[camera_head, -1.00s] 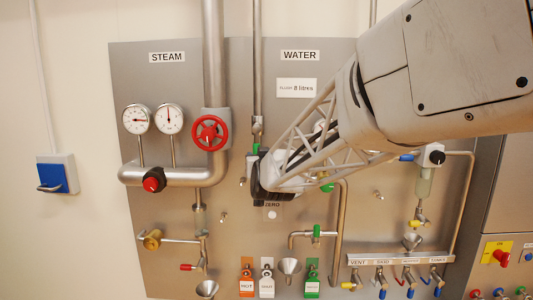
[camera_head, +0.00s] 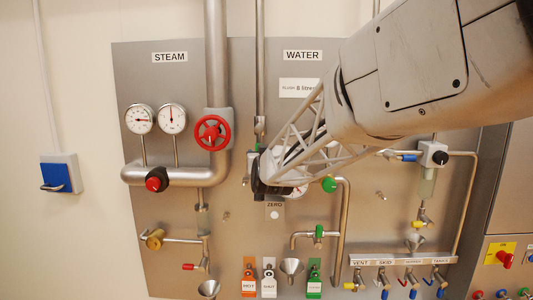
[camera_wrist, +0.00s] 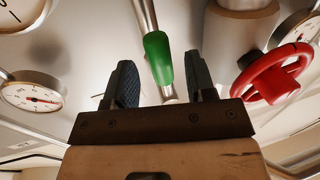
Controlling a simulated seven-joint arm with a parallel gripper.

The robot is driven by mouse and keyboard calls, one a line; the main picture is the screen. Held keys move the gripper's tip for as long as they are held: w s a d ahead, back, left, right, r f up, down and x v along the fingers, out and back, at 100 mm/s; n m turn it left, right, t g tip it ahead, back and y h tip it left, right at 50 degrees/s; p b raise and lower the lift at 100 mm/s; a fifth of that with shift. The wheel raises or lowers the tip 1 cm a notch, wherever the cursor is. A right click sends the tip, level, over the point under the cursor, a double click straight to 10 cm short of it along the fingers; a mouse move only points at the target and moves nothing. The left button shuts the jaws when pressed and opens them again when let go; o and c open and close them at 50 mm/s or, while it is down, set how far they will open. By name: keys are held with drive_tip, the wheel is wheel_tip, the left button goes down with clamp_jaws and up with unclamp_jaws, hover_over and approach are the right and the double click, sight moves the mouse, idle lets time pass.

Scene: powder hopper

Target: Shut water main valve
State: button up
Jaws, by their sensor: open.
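The water main valve has a green lever (camera_wrist: 158,58) on a thin metal pipe. In the wrist view the lever stands between the two dark fingers of my gripper (camera_wrist: 163,82), which are open with a gap on each side of it. In the head view my gripper (camera_head: 262,178) is at the panel below the vertical water pipe (camera_head: 260,75), left of the WATER label (camera_head: 303,55). There my gripper and wrist largely hide the lever and part of a water gauge. I cannot tell how deep the lever sits between the fingers.
The red steam handwheel (camera_head: 212,133) is close to the left of my gripper and also shows at right in the wrist view (camera_wrist: 272,77). A black-and-red knob (camera_head: 155,180) sits on the steam pipe.

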drive_tip(key=shift+x, duration=2.25)
clamp_jaws()
